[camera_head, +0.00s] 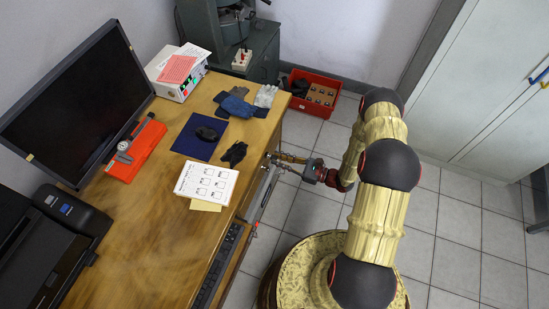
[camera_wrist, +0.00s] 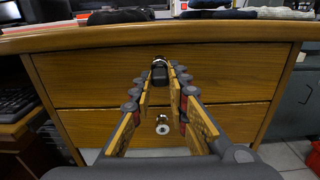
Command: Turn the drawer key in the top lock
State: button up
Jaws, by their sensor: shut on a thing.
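In the wrist view the dark-headed drawer key (camera_wrist: 159,75) stands at the top lock (camera_wrist: 160,59), in the upper wooden drawer front (camera_wrist: 95,75). My gripper (camera_wrist: 160,80) is shut on the key's head, with a finger on each side of it. The fingers hide part of the key, and I cannot tell how far it is turned. A second round lock (camera_wrist: 162,125) shows on the lower drawer front, between my fingers. In the head view my gripper (camera_head: 272,158) reaches the desk's right side; the key is too small to make out there.
The wooden desk top (camera_head: 140,235) overhangs the drawers close above my gripper. An open keyboard tray with a keyboard (camera_head: 222,262) lies nearer along the same side. A red crate (camera_head: 313,95) stands on the floor beyond. The tiled floor right of my arm is clear.

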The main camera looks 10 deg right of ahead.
grip_shut()
jog(key=shift+m, duration=1.7)
